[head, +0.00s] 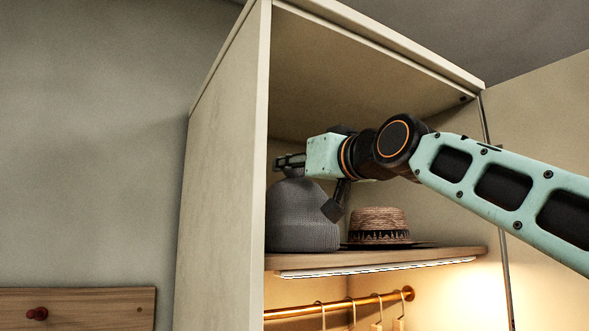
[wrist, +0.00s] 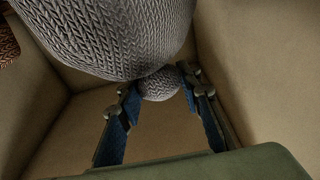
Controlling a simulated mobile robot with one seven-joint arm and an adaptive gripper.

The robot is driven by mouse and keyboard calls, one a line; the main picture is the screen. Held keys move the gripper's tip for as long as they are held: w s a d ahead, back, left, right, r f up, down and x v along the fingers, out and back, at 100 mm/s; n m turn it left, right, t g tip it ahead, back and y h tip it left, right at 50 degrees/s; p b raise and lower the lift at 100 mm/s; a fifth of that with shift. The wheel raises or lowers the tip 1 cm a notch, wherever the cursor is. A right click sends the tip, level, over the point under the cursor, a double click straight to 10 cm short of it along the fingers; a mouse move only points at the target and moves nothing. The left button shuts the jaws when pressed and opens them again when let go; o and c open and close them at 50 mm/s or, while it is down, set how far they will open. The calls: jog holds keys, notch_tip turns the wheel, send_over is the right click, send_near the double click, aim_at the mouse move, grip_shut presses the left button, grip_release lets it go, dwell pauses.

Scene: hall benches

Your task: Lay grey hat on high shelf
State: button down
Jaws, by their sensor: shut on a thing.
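The grey hat (head: 300,222) is a knitted beanie with a pompom. It is upright inside the cabinet, at the left end of the high wooden shelf (head: 455,255). Its lower edge is at the shelf's level; I cannot tell whether it bears fully on the board. My gripper (head: 290,163) is above the hat and shut on its pompom. In the wrist view the two blue-padded fingers of my gripper (wrist: 164,95) stand either side of the pompom, and the hat's body (wrist: 115,35) fills the top. The hat's far side is hidden.
A brown straw hat (head: 378,222) sits on the shelf just right of the grey hat. The cabinet's left wall (head: 225,160) is close on the left. Below the shelf, a copper rail (head: 345,303) carries several hangers. There is free room above the straw hat.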

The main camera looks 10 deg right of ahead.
jog(key=shift+f, duration=0.2)
jog(key=c, duration=1.4)
grip_release()
jog(key=shift+s+r, duration=0.1)
jog(key=shift+r, duration=0.1)
jog(key=shift+s+d+f+b, duration=0.2)
jog(key=shift+s+b, duration=0.1)
jog(key=shift+b, duration=0.05)
jog(key=b+v, duration=0.1)
jog(key=v, duration=0.4)
jog(key=b+v, duration=0.2)
jog(key=v, duration=0.4)
jog(key=shift+s+a+r, duration=0.1)
jog(key=shift+s+r, duration=0.05)
jog(key=shift+r, duration=0.05)
